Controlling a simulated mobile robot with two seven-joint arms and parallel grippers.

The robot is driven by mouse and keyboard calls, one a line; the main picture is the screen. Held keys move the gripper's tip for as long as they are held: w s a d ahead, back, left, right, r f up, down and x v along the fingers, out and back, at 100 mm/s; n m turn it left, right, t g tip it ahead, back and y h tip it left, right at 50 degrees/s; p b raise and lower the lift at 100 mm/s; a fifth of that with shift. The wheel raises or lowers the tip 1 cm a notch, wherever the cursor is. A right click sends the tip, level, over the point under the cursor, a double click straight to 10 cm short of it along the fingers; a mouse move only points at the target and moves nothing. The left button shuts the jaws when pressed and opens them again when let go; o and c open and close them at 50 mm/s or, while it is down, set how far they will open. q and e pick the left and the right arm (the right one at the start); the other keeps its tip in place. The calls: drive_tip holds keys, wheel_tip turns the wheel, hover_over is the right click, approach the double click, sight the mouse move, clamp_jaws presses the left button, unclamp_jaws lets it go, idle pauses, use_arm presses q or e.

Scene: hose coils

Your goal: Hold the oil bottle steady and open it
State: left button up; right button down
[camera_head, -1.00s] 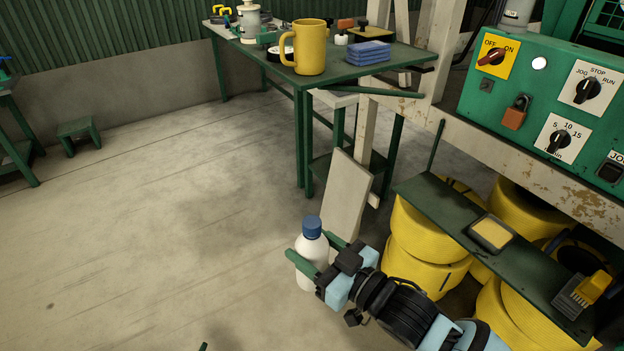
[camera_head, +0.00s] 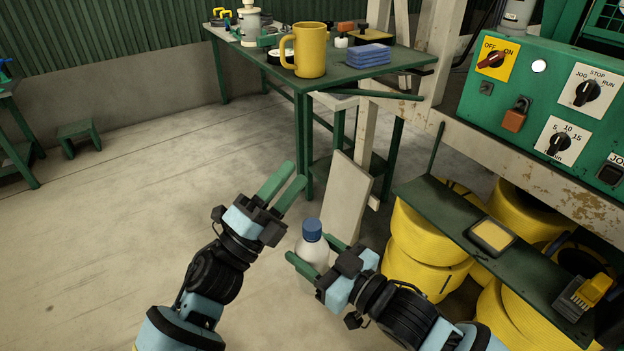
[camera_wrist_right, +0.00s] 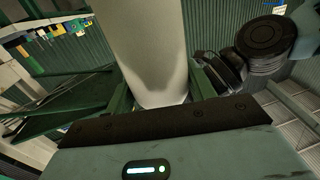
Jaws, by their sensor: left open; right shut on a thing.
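The oil bottle (camera_head: 314,253) is white with a blue cap (camera_head: 312,229). It stands upright in the head view, held by my right gripper (camera_head: 314,257), whose green fingers are shut on its body. In the right wrist view the white bottle body (camera_wrist_right: 154,50) fills the middle between the fingers; its cap is out of that view. The cap is on the bottle. My left gripper (camera_head: 282,187) is open and empty, up and to the left of the cap, its green fingers pointing up and right, apart from the bottle.
A leaning board (camera_head: 338,195) stands just behind the bottle. Yellow hose coils (camera_head: 425,240) and a dark green shelf (camera_head: 450,218) lie to the right.

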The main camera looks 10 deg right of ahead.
use_arm(q)
drive_tip(key=s+d+r+m+g, duration=0.45)
drive_tip(key=d+m+g, duration=0.25)
drive_tip(key=m+g, duration=0.4)
drive_tip(key=s+d+r+m+g, duration=0.3)
drive_tip(key=s+d+m+g, duration=0.3)
drive_tip(key=m+g, duration=0.55)
drive_tip(key=m+t+y, duration=0.8)
drive_tip(key=m+y, duration=0.6)
drive_tip(key=y, duration=0.5)
hover_over(312, 224)
drive_tip(key=shift+g, duration=0.25)
drive_tip(key=f, duration=0.4)
drive_tip(key=shift+s+d, duration=0.3)
drive_tip(key=shift+d, duration=0.1)
drive_tip(key=shift+w+a+r+m, duration=0.25)
drive_tip(key=shift+w+a+r, duration=0.05)
drive_tip(key=shift+a, duration=0.1)
drive_tip(key=shift+f, duration=4.05)
